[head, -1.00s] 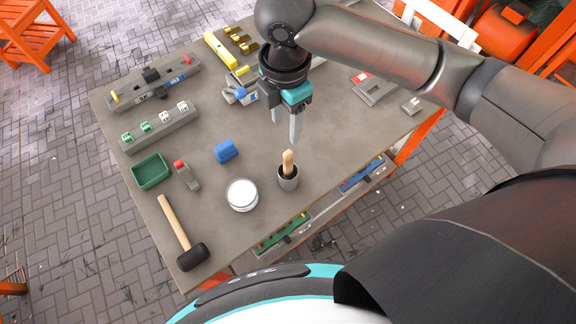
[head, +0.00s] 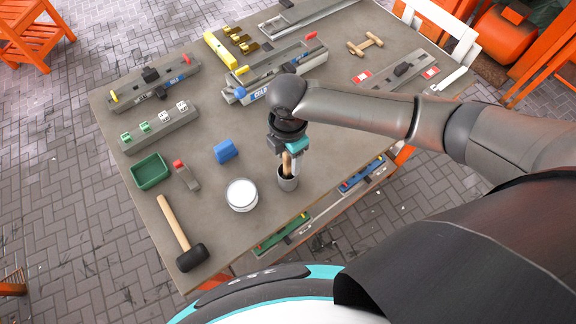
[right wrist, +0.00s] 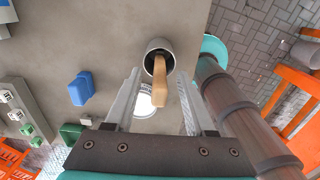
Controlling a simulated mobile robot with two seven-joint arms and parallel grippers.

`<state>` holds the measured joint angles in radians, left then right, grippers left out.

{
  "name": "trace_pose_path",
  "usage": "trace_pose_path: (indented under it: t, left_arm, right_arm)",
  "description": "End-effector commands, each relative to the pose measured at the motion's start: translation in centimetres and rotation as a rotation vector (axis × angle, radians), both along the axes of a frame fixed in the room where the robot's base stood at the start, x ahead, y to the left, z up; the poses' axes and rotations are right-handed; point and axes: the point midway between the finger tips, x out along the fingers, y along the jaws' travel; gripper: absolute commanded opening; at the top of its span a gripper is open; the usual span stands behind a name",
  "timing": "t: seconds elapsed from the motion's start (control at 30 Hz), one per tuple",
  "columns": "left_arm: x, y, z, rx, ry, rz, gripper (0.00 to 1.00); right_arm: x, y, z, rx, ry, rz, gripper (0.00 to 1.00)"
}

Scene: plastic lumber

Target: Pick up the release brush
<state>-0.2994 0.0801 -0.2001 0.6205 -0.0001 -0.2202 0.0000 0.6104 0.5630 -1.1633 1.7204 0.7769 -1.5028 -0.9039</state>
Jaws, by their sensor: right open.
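The release brush (head: 287,167) stands in a dark grey cup (head: 288,184) near the front edge of the table, with its wooden handle up. In the right wrist view the handle (right wrist: 160,88) rises out of the cup (right wrist: 158,47) and leans slightly. My right gripper (head: 290,160) is over the cup, pointing down. In the right wrist view its two fingers (right wrist: 158,85) are apart, one on each side of the handle, with gaps visible. The brush's lower end is hidden inside the cup. My left gripper is not in view.
A white round tin (head: 241,194) stands just left of the cup. A blue block (head: 225,151), a green tray (head: 150,171) and a mallet (head: 180,232) lie further left. The table's front edge is close to the cup.

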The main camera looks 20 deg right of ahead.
Motion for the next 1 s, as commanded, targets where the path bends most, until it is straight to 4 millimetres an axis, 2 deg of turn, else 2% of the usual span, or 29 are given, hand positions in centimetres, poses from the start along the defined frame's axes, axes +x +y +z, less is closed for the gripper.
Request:
trace_pose_path:
  t: [0.1,0.3,0.8,1.0]
  left_arm:
    - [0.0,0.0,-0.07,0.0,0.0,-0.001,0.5]
    - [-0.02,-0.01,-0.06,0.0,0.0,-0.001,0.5]
    - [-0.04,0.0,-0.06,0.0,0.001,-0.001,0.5]
    - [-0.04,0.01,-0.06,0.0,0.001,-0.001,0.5]
  right_arm:
    - [-0.01,0.02,-0.75,0.0,0.0,0.001,0.55]
    - [0.0,0.03,-0.76,0.0,-0.001,0.002,0.55]
    - [0.01,0.02,-0.72,0.0,-0.001,0.001,0.0]
    - [0.02,0.02,-0.72,0.0,-0.001,0.001,0.0]
